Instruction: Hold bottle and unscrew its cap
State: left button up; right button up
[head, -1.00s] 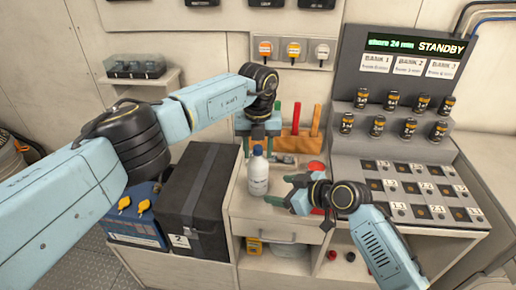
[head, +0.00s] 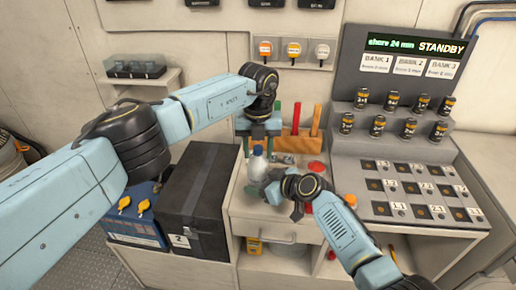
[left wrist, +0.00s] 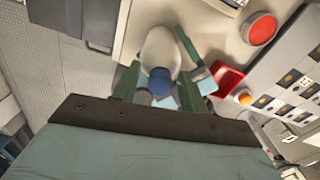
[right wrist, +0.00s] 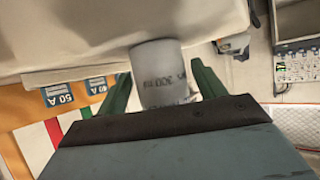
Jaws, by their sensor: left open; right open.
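A white bottle (head: 256,168) with a blue cap (head: 257,150) stands upright on the counter. My left gripper (head: 259,141) is open above it. In the left wrist view the blue cap (left wrist: 160,82) and bottle body (left wrist: 158,48) lie between its green fingers; I see no closed grip on the cap. My right gripper (head: 266,184) is open low at the bottle's right front side. In the right wrist view the bottle's printed body (right wrist: 160,75) sits between its open fingers. The bottle's lower part is partly hidden by the right gripper in the head view.
A dark case (head: 196,200) stands left of the counter. A wooden tool holder (head: 293,141) is behind the bottle. A red round item (head: 316,167) lies to the right, and the sloped battery panel (head: 408,160) stands farther right. The counter (head: 238,205) is bare at its front left.

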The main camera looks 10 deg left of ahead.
jog(key=shift+w+a+f, duration=0.1)
jog(key=shift+a, duration=0.05)
jog(key=c, duration=0.8)
jog(key=shift+o, duration=0.2)
pick_arm(q)
jog(key=shift+c, duration=0.2)
jog(key=c, duration=0.7)
jog(key=o, duration=1)
